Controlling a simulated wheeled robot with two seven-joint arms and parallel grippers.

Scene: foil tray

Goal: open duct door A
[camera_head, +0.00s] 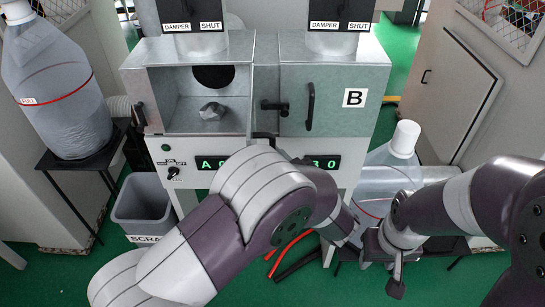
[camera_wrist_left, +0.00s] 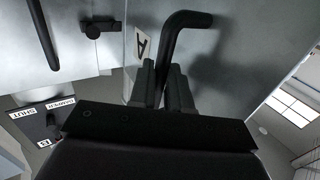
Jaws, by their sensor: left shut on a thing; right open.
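Duct door A (camera_wrist_left: 150,18) stands swung open, its letter A label showing in the left wrist view. Its compartment (camera_head: 219,113) is open in the head view, with a dark round hole at the back and a crumpled foil lump (camera_head: 212,112) on its floor. My left gripper (camera_wrist_left: 163,82) is shut on the black bar handle (camera_wrist_left: 185,20) of door A. In the head view my left forearm hides most of that gripper. My right gripper (camera_head: 394,268) is open and empty at the lower right, away from the doors.
Door B (camera_head: 335,115) is closed, with a black handle (camera_head: 310,105) and a latch beside it. A large bottle (camera_head: 60,90) stands on a black stand at left, above a grey scrap bin (camera_head: 150,205). Another bottle (camera_head: 388,160) is near my right arm.

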